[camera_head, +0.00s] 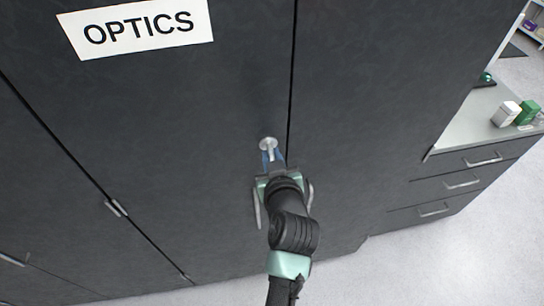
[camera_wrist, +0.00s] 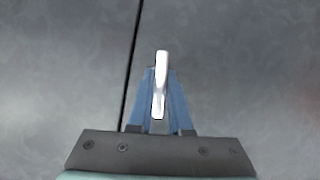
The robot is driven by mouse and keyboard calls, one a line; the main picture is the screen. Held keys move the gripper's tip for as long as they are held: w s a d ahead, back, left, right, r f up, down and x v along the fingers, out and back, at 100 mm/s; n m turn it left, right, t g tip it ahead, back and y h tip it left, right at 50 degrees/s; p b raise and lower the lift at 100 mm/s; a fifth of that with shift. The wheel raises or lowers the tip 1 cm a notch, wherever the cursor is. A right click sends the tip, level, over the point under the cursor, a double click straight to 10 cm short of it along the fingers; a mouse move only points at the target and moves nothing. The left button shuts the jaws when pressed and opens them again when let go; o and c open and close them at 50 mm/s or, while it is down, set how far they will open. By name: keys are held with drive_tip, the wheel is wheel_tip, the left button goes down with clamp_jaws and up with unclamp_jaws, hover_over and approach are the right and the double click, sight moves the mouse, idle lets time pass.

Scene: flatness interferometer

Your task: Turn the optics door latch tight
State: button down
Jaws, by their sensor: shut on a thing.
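The optics door latch (camera_head: 268,143) is a small silver round piece with a short lever, on a dark cabinet door just left of a vertical seam. In the wrist view the latch lever (camera_wrist: 161,80) stands upright and pale between my blue fingers. My gripper (camera_head: 271,160) is at the latch, shut on its lever; it also shows in the wrist view (camera_wrist: 160,95). The optics door (camera_head: 200,110) lies flush with the neighbouring panel along the seam, as far as I can see.
A white OPTICS sign (camera_head: 137,27) is on the door above left. A silver handle (camera_head: 116,208) sits at another seam to the left. At right, a counter (camera_head: 470,125) with drawers holds small white and green boxes (camera_head: 507,113). Pale floor is clear below.

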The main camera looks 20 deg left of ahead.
drive_tip(key=shift+m, duration=0.4)
idle(0.3)
drive_tip(key=c, duration=0.9)
unclamp_jaws()
drive_tip(key=shift+o, duration=0.2)
drive_tip(key=b+v, duration=0.3)
drive_tip(key=v, duration=1)
drive_tip(key=shift+w+d+b, duration=0.15)
drive_tip(key=shift+d+b, duration=0.05)
drive_tip(key=shift+b, duration=0.15)
